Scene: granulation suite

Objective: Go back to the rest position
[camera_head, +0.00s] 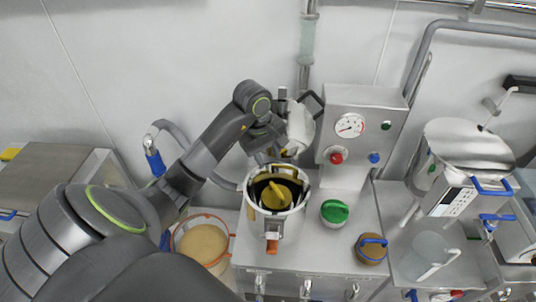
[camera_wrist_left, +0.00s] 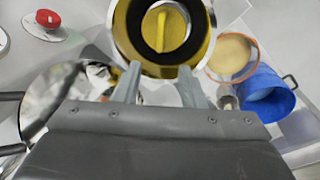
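My left gripper (camera_head: 282,158) hangs over the back rim of a steel bowl (camera_head: 259,222) on the worktop. Its two fingers (camera_wrist_left: 160,85) are apart in the left wrist view, with nothing visible held between them. A yellow disc with a raised grip bar (camera_head: 276,194) sits inside the bowl. It shows just beyond the fingertips in the left wrist view (camera_wrist_left: 188,22); I cannot tell whether they touch. My left arm reaches in from the lower left. My right gripper is not in view.
A shiny jug (camera_head: 301,124) stands close behind the gripper, beside the gauge panel (camera_head: 362,102). An orange-rimmed sieve of beige powder (camera_head: 202,244) is left of the bowl. A green-topped container (camera_head: 335,212) and a brown jar (camera_head: 371,249) stand to the right, before a steel machine (camera_head: 468,145).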

